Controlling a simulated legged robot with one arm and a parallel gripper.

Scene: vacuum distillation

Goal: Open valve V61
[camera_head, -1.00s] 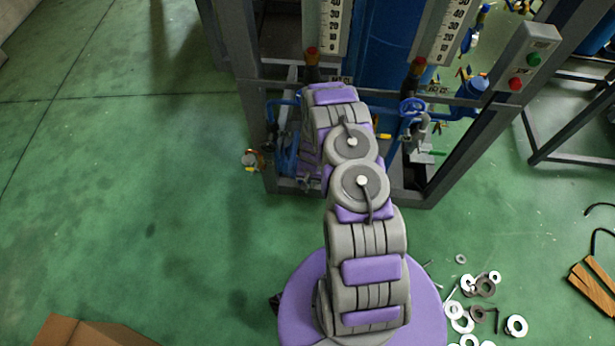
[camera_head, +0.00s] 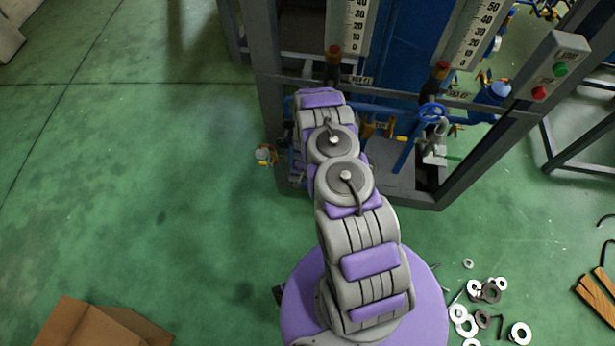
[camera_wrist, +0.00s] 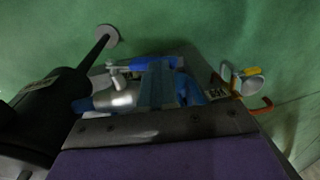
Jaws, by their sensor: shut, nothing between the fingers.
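Valve V61 cannot be singled out by a readable tag. In the wrist view a blue handle (camera_wrist: 140,65) and a silvery valve body (camera_wrist: 116,98) lie just beyond my gripper (camera_wrist: 165,125), beside blue piping. Further right is a fitting with a yellow part (camera_wrist: 252,71), which also shows in the head view (camera_head: 264,154). The dark edge and purple face of my gripper fill the bottom of the wrist view; it is shut and holds nothing. In the head view my arm hides it.
A grey frame (camera_head: 268,100) surrounds the equipment. A blue handwheel (camera_head: 433,111) and a button box (camera_head: 552,66) are on its right side. Loose washers (camera_head: 463,318) lie at lower right, a cardboard box (camera_head: 105,325) at lower left. The green floor at left is clear.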

